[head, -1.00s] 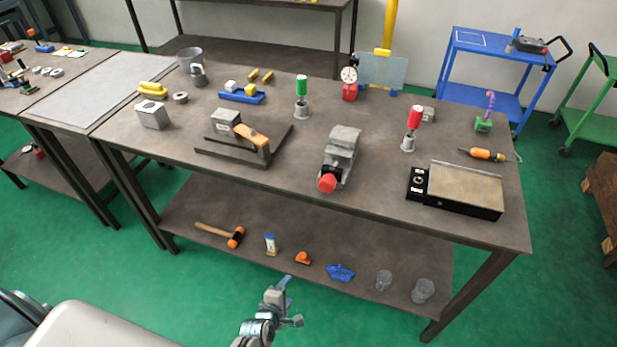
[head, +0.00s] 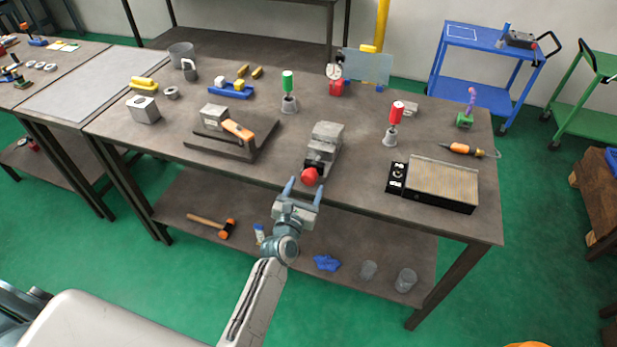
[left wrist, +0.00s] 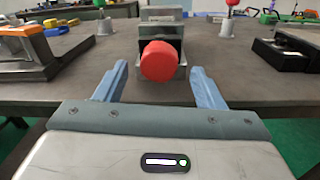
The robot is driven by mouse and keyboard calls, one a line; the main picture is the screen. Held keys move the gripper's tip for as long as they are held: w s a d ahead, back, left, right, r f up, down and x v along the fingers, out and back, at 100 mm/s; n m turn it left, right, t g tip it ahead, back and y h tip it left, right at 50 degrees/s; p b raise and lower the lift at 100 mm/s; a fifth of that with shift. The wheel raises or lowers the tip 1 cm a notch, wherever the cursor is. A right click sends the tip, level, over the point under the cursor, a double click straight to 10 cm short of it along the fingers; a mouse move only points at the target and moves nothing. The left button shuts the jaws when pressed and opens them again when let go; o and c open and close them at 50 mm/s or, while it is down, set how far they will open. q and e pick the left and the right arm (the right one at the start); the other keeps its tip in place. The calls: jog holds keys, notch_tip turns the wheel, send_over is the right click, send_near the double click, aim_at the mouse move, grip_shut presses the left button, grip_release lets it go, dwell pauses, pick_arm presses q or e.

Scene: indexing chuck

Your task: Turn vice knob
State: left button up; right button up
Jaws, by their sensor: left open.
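A grey vice (head: 325,143) stands near the front edge of the workbench in the head view. Its round red knob (head: 310,176) faces the front; the knob also shows large in the left wrist view (left wrist: 160,61), with the vice body (left wrist: 161,27) behind it. My left gripper (head: 305,188) is open, just in front of the knob and pointing at it. In the left wrist view its two blue fingers (left wrist: 159,82) are apart, one to each side of and below the knob, and nothing is held. My right gripper is not in view.
An orange-handled clamp fixture (head: 232,135) stands left of the vice, and a ribbed plate (head: 440,183) with a black control end lies to its right. Red (head: 395,115) and green (head: 288,85) handled tools stand behind. The lower shelf (head: 200,200) holds a mallet (head: 213,225).

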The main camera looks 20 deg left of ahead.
aim_at(308, 182)
pick_arm(q)
jog(key=shift+w, duration=1.8)
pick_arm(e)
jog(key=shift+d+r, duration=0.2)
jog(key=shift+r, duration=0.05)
pick_arm(q)
jog(key=c, duration=1)
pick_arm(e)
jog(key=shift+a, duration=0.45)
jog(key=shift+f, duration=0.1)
